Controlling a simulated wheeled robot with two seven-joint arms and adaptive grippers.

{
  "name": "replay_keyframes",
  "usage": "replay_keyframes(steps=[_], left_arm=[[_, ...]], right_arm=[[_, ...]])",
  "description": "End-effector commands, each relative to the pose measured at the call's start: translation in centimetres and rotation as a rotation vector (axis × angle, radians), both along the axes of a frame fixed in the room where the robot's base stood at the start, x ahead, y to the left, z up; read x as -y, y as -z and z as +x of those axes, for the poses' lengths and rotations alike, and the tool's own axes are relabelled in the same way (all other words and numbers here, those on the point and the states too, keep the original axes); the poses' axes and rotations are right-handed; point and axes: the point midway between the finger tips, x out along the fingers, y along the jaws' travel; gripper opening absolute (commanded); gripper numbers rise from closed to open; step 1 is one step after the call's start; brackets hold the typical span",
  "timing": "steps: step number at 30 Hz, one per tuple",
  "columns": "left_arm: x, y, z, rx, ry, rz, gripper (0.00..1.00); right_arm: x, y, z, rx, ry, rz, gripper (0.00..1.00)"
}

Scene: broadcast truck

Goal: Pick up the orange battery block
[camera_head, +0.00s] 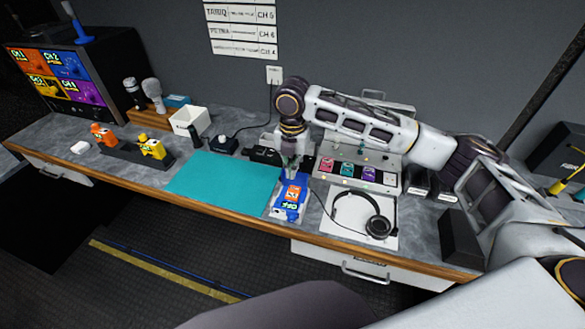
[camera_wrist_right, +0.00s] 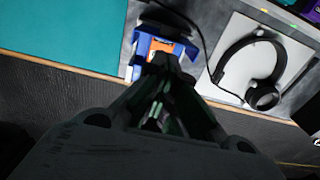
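An orange block (camera_head: 292,193) with a printed label sits in a blue holder (camera_head: 279,210) at the front edge of the counter. In the right wrist view the orange block (camera_wrist_right: 176,46) shows just beyond my fingers, partly covered by them, with the blue holder (camera_wrist_right: 141,46) around it. My right gripper (camera_head: 291,172) points down at the block's back end. Its fingertips (camera_wrist_right: 165,62) are close together at the block, but whether they grip it is hidden. My left gripper is not in view.
A teal mat (camera_head: 222,180) lies left of the holder. A headset (camera_head: 362,215) on a white pad is to the right, with a cable near the holder. A button panel (camera_head: 350,170) stands behind. Another orange item (camera_head: 103,134) and a yellow one (camera_head: 152,148) stand at the left.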

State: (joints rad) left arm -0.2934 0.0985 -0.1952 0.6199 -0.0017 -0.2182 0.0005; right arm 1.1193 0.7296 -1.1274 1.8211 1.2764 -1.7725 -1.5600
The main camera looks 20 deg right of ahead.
Motion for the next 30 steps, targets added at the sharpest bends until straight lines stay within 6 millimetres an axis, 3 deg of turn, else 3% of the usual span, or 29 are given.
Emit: replay_keyframes(steps=[2,21,30], left_arm=[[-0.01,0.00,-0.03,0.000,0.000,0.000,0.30],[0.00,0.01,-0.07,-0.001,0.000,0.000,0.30],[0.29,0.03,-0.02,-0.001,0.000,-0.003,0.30]], right_arm=[[-0.01,0.00,0.00,0.000,0.000,0.000,0.00],[-0.01,0.00,0.01,0.000,0.000,0.000,0.80],[-0.02,-0.01,0.01,0.000,0.000,0.000,0.80]])
